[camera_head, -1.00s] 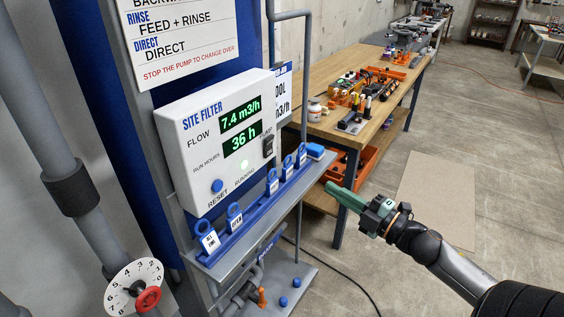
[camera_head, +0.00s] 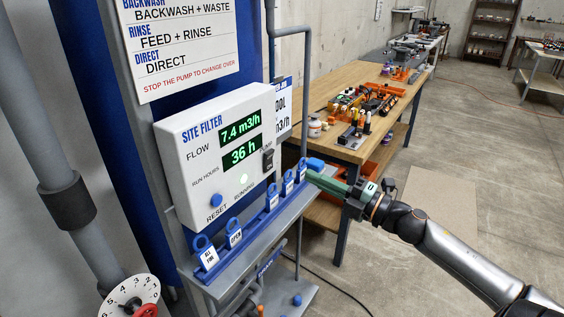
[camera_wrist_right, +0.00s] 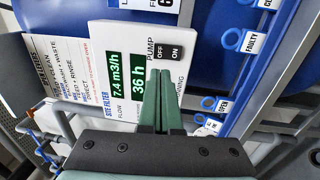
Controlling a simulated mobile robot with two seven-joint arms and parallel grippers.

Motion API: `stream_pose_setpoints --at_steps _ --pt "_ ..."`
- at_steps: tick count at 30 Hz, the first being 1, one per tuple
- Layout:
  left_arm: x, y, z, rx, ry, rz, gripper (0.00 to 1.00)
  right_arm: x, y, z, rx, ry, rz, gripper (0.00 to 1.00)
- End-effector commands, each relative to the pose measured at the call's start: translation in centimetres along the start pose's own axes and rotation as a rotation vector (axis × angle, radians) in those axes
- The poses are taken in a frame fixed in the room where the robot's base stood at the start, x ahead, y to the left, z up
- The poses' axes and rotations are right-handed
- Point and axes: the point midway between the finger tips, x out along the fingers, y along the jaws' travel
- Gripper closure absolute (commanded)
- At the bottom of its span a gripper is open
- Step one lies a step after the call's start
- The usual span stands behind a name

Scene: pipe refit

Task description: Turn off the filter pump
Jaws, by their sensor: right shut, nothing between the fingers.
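The white site filter box (camera_head: 180,165) has green displays reading 7.4 m3/h and 36 h. Its running light (camera_head: 243,179) glows green. The dark pump switch (camera_head: 268,160) is at the box's right edge; the right wrist view shows the switch (camera_wrist_right: 168,52) with OFF and ON halves. My right gripper (camera_head: 312,178) has green fingers, shut and empty, to the right of the box near the tag rail. In the wrist view its fingertips (camera_wrist_right: 160,73) point toward the switch, apparently short of it. My left gripper is not in view.
A blue rail with several tags (camera_head: 236,238) runs along the shelf below the box. A grey pipe (camera_head: 306,90) rises to the right of the box. A wooden workbench (camera_head: 330,88) with tools stands behind. A dial with a red knob (camera_head: 146,311) is at lower left.

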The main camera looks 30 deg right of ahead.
Motion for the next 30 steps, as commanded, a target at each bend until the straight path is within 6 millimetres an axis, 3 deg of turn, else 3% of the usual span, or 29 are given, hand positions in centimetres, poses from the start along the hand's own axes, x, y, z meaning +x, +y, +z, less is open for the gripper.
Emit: stream_pose_setpoints --at_steps 18,30 --pt "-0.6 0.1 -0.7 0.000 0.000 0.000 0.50 7.4 0.2 0.1 -0.001 -0.002 0.001 1.00" --pt "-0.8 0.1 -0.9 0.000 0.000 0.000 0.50 9.2 0.0 0.0 0.001 -0.001 0.000 1.00"
